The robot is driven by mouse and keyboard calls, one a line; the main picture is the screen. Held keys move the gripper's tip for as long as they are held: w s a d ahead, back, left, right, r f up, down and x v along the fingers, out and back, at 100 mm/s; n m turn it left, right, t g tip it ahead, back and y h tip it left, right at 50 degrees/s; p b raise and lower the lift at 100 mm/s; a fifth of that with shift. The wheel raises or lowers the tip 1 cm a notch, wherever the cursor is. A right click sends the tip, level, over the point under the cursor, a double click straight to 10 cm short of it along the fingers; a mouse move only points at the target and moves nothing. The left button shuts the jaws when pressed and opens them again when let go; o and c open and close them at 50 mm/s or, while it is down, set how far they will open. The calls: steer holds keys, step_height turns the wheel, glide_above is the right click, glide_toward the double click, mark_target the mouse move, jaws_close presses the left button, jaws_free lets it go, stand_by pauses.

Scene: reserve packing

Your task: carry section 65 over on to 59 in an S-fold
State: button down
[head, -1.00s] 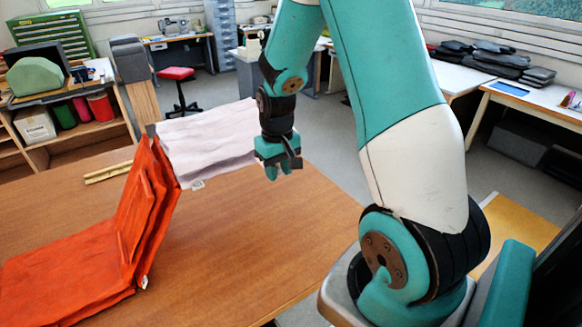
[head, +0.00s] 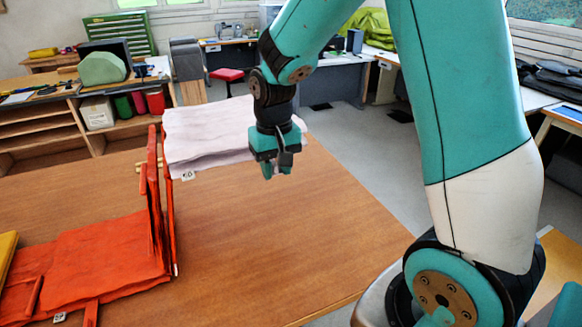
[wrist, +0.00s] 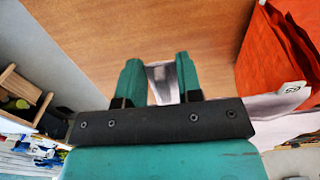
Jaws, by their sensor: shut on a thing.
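A pale pinkish-white layered fabric stack (head: 215,135) projects at the back of the table, right of the orange fabric; its small white tag (head: 188,176) is too small to read surely. Orange fabric (head: 105,255) lies flat at left, and its right part (head: 167,215) stands upright like a wall against the pale stack. A tag (head: 59,318) at the lower left is also unclear. My gripper (head: 277,172) points down at the pale stack's right end. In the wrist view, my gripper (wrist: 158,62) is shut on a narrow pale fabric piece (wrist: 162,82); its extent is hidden.
The brown table (head: 265,250) is bare right of the orange fabric and in front of my gripper. A yellow piece (head: 7,255) lies at the left edge. Shelves with rolls (head: 155,101) and desks stand behind, with grey floor (head: 345,135) between.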

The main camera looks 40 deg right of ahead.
steer(key=w+a+f, duration=0.2)
steer(key=a, duration=0.8)
steer(key=w+a+f, duration=0.1)
steer(key=w+a, duration=0.2)
steer(key=a, duration=0.6)
steer(key=w+a+f, duration=0.2)
steer(key=a, duration=0.8)
steer(key=w+a+f+b, duration=0.1)
steer(key=a+f+b, duration=0.5)
steer(key=f, duration=0.4)
steer(key=w+a+f+b, duration=0.2)
steer(key=a+f+b, duration=0.4)
steer(key=f, duration=0.4)
steer(key=shift+a+f+b, duration=0.2)
steer(key=shift+a+b, duration=0.2)
steer(key=shift+b, duration=0.15)
